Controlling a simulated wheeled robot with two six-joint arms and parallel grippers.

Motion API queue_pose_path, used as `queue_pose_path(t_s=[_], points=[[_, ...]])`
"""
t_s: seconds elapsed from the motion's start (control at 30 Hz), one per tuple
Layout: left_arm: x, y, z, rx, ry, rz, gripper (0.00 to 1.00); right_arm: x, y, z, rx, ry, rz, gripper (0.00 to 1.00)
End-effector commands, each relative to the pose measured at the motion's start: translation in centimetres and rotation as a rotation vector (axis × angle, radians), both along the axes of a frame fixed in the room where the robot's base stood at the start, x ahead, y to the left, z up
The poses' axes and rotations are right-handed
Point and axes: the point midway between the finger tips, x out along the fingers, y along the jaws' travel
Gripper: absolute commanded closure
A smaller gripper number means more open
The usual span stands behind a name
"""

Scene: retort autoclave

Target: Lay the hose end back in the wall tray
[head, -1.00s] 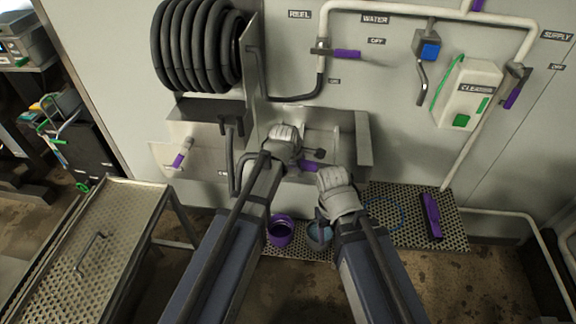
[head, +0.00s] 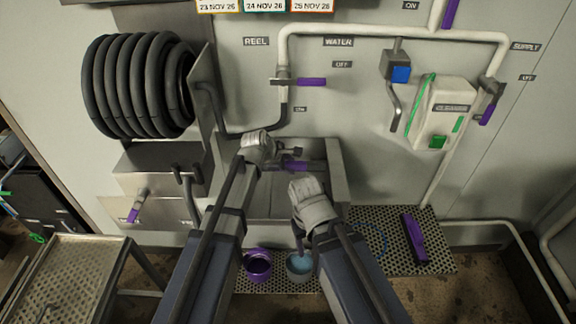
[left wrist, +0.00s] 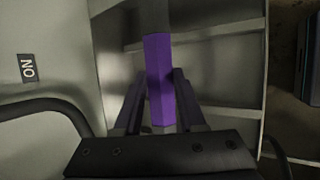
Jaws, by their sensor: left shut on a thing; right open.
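The hose end has a purple grip (head: 293,166) with a dark nozzle part. My left gripper (head: 277,163) is shut on it, in front of and over the grey steel wall tray (head: 336,185). In the left wrist view the purple grip (left wrist: 160,82) sits between the two dark fingers (left wrist: 160,112), with the tray's pale shelf-like walls (left wrist: 225,80) behind it. I cannot tell whether the hose end touches the tray. My right gripper (head: 299,243) is open, pointing down in front of the tray, above a blue-filled bucket (head: 300,268); its fingertips are hard to make out.
A coiled black hose (head: 135,88) hangs on the wall at left. A purple valve lever (head: 311,82) is on the pipe above the tray. A purple bucket (head: 258,266) and a purple brush-like thing (head: 414,238) are on the perforated floor grate (head: 440,262). A metal table (head: 70,270) stands at left.

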Motion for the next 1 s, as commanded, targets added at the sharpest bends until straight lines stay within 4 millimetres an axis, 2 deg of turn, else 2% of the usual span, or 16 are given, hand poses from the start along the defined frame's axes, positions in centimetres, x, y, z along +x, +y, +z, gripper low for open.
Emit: queue_pose_path(t_s=[0.37, 1.0], points=[[0.0, 0.0, -1.4, 0.001, -0.001, 0.001, 1.0, 0.0, 0.0, -1.4, 0.0, 0.0, 0.0, 0.4], [0.0, 0.0, -7.3, 0.001, 0.0, 0.0, 1.0, 0.0, 0.0, -7.3, 0.0, 0.0, -0.001, 0.4]])
